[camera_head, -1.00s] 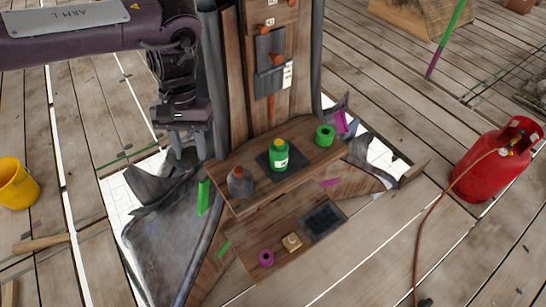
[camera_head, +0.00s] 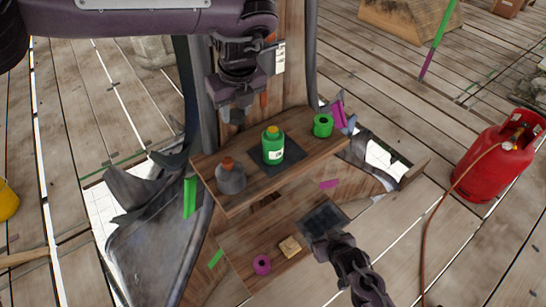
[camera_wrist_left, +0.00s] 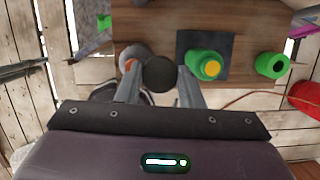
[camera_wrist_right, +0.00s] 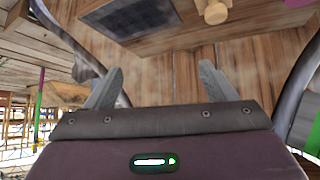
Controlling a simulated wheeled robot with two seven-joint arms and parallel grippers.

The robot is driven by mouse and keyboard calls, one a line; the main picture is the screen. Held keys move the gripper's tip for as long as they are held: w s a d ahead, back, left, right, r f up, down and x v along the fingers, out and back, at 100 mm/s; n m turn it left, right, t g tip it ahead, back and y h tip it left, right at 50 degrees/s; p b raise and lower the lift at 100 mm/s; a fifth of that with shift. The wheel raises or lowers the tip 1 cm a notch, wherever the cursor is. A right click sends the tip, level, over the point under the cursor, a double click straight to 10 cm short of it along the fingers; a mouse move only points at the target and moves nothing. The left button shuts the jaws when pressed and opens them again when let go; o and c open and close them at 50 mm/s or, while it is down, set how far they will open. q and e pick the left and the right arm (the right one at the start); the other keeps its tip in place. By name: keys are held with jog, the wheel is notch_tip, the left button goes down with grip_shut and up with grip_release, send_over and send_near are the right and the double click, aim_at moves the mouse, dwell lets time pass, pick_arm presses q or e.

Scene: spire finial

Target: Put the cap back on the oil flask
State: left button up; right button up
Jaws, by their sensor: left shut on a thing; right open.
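A green flask (camera_head: 273,148) with a pale label and a yellow top stands upright on a dark pad on the upper wooden shelf. It also shows in the left wrist view (camera_wrist_left: 203,66). A grey flask (camera_head: 230,179) with an orange top stands left of it. My left gripper (camera_head: 238,110) is above the shelf's back, near both flasks. It is shut on a round dark cap (camera_wrist_left: 160,74), which partly hides the grey flask in the left wrist view. My right gripper (camera_wrist_right: 160,80) is open and empty, low beside the lower shelf.
A green ring (camera_head: 323,125) stands at the upper shelf's right end. The lower shelf holds a purple ring (camera_head: 262,265), a wooden block (camera_head: 290,246) and a dark pad (camera_head: 322,217). A red gas cylinder (camera_head: 494,163) with a hose stands on the floor at right.

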jog(key=w+a+r+t+y+b, duration=0.1)
jog(key=w+a+r+t+b, duration=0.15)
jog(key=r, duration=0.45)
jog(key=w+a+r+t+y+b, duration=0.1)
jog(key=w+a+r+b, duration=0.15)
jog(key=r, duration=0.45)
pick_arm(q)
jog(key=w+d+m+h, duration=0.1)
jog(key=d+m, duration=0.1)
jog(key=m, duration=0.4)
jog(key=w+d+m+g+h, duration=0.1)
jog(key=w+d+m, duration=0.1)
jog(key=m, duration=0.4)
jog(key=w+d+f+m+h+b, duration=0.1)
jog(key=d+m+h, duration=0.1)
jog(key=m, duration=0.5)
jog(key=shift+w+d, duration=0.35)
jog(key=shift+d, duration=0.5)
jog(key=shift+h, duration=0.3)
pick_arm(e)
jog(key=n+t+y, duration=0.3)
jog(key=t+y, duration=0.1)
jog(key=y, duration=0.1)
send_near(270, 133)
notch_tip(270, 133, down, 3)
jog(key=shift+w+d+r, duration=0.1)
jog(key=shift+w+d, duration=0.15)
jog(key=shift+w, duration=0.25)
